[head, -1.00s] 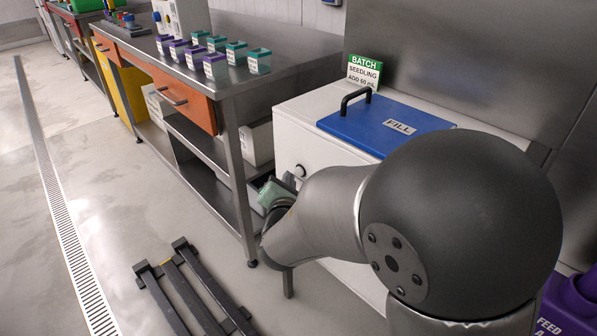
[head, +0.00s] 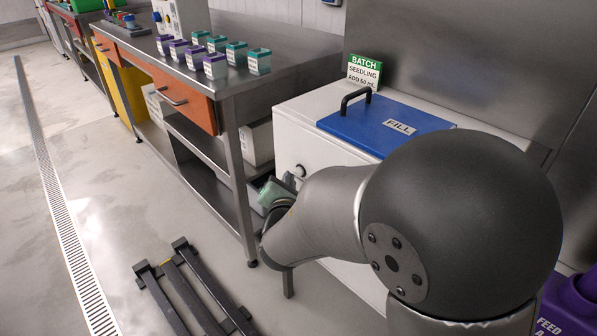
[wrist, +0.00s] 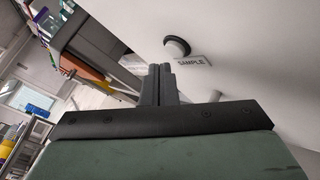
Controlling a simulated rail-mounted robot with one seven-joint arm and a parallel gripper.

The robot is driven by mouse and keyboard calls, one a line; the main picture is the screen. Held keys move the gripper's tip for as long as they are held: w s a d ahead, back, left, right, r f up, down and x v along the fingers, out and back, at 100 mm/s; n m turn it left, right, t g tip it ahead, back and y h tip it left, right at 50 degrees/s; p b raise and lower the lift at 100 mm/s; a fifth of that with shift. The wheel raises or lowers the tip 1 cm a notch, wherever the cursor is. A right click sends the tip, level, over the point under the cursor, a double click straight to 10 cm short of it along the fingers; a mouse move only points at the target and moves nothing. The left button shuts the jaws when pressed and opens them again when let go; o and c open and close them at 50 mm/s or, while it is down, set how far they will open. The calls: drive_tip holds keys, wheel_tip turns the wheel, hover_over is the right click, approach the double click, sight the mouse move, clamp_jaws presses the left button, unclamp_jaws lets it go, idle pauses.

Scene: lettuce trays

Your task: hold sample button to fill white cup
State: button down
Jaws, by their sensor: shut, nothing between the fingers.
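The sample button (wrist: 177,46) is a round dark knob on the white tank (wrist: 235,60), beside a SAMPLE label (wrist: 193,62) in the wrist view. It also shows in the head view (head: 300,171) on the tank's front. My gripper (wrist: 160,68) is shut and empty, its fingertips pointing toward the panel, just below and left of the button in the wrist view. In the head view my gripper (head: 289,180) is close to the button, partly hidden by my arm. I cannot tell whether it touches. I cannot make out the white cup.
The tank has a blue FILL lid (head: 385,122) and a green BATCH sign (head: 364,71) behind. A steel table (head: 285,48) with several purple and teal cups stands left of the tank. A dark floor frame (head: 190,290) lies in front. A purple container (head: 570,305) is at right.

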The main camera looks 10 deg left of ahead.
drive_tip(key=shift+w+d, duration=0.1)
drive_tip(key=shift+w+d+b, duration=0.2)
drive_tip(key=shift+w+b, duration=0.05)
drive_tip(key=shift+b, duration=0.2)
drive_tip(key=shift+w+d+b, duration=0.25)
drive_tip(key=shift+w+b, duration=0.05)
drive_tip(key=shift+w, duration=0.05)
idle(3.3)
idle(0.5)
drive_tip(key=shift+s+a, duration=0.55)
drive_tip(key=shift+s, duration=0.15)
drive_tip(key=s+a, duration=0.1)
drive_tip(key=s, duration=0.1)
drive_tip(key=s+a, duration=0.2)
idle(0.4)
